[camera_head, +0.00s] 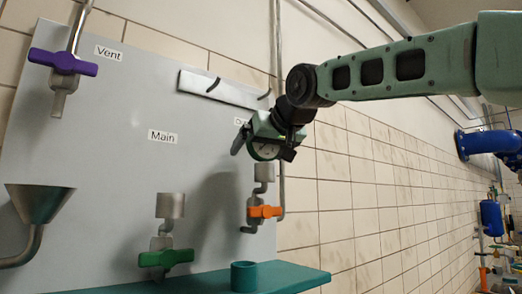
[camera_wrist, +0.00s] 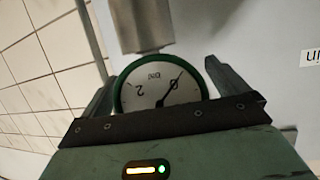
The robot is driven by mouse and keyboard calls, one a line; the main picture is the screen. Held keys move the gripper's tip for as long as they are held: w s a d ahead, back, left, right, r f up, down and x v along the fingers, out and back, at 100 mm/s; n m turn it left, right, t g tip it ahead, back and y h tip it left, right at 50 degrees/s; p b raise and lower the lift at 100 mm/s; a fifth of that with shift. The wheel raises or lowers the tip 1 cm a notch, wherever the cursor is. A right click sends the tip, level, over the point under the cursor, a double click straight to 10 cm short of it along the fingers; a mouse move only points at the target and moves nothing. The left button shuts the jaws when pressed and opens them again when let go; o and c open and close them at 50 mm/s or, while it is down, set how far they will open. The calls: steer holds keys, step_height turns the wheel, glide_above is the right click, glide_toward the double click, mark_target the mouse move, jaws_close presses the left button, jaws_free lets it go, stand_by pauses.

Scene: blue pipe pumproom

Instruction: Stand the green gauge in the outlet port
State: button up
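The green gauge (camera_head: 266,152) has a green rim and a white dial. It is between the fingers of my gripper (camera_head: 263,146), just above the grey cup of the outlet port (camera_head: 264,172). In the wrist view the gauge (camera_wrist: 160,88) fills the space between both fingers of my gripper (camera_wrist: 158,70), which look closed on its rim. The grey port cylinder (camera_wrist: 145,25) shows right beyond the gauge. I cannot tell whether the gauge's stem touches the port or is inside it. The label above the port is mostly hidden by my gripper.
An orange valve handle (camera_head: 265,212) sits below the port. Left of it are a grey cup (camera_head: 170,205) with a green valve (camera_head: 166,258), a funnel (camera_head: 40,203) and a purple valve (camera_head: 63,62). A teal shelf (camera_head: 300,275) with a teal ring holder (camera_head: 244,276) lies below.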

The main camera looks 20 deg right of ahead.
steer(key=shift+s+r+b, duration=0.1)
steer(key=shift+s+b, duration=0.2)
steer(key=shift+s, duration=0.15)
steer(key=b+v, duration=0.5)
steer(key=v, duration=1.1)
steer(key=shift+s, duration=0.2)
steer(key=shift+r, duration=0.15)
